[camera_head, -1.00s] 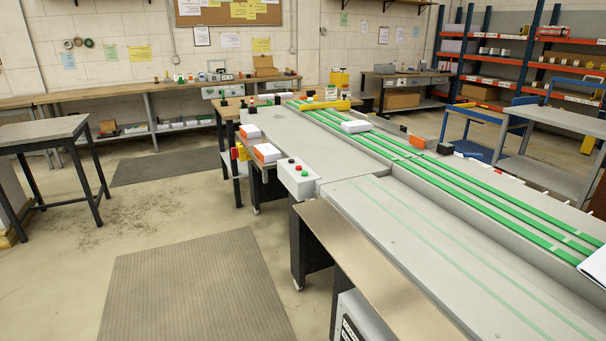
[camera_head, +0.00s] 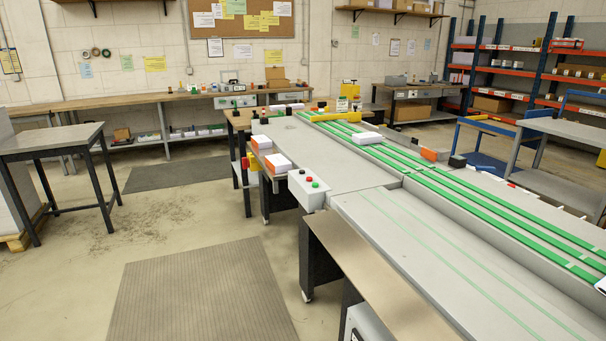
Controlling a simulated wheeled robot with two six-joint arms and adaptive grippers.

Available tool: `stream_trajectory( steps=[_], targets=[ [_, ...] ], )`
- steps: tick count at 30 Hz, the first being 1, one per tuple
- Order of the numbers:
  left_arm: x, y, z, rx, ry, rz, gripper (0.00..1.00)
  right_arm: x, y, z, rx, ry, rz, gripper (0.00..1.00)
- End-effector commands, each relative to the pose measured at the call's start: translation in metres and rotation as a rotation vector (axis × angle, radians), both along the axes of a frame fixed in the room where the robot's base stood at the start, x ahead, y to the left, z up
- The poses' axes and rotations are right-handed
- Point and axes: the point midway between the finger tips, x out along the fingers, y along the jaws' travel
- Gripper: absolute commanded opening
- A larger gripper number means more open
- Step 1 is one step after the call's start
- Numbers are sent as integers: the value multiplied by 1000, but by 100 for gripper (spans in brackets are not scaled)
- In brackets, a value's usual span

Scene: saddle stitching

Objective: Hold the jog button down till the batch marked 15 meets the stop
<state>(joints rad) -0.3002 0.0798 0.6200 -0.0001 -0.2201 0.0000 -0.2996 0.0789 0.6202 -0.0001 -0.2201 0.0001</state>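A grey control box (camera_head: 308,189) is fixed at the near-left side of the conveyor machine. It carries a red button (camera_head: 309,179), a green button (camera_head: 315,184) and a dark one; which is the jog button I cannot tell. A white batch (camera_head: 367,138) lies on the green belts (camera_head: 440,188) beyond the box. No number is readable on it. An orange piece (camera_head: 429,155) sits at the belt's right side, and a yellow bar (camera_head: 334,116) crosses the far end; I cannot tell which is the stop. Neither gripper is in view.
White-and-orange stacks (camera_head: 277,163) sit on a side shelf left of the machine. A metal-topped table (camera_head: 52,141) stands at left, a blue cart (camera_head: 500,140) at right. The floor around the grey mat (camera_head: 200,292) is clear.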

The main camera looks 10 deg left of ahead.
Motion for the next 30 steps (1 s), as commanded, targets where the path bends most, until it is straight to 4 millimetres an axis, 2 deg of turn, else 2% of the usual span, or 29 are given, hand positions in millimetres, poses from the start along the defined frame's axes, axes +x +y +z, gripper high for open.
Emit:
stream_trajectory(
  steps=[9,19,30],
  targets=[
    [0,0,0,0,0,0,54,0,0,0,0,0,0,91],
    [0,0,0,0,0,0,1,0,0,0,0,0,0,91],
    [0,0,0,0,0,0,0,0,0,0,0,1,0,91]
  ],
)
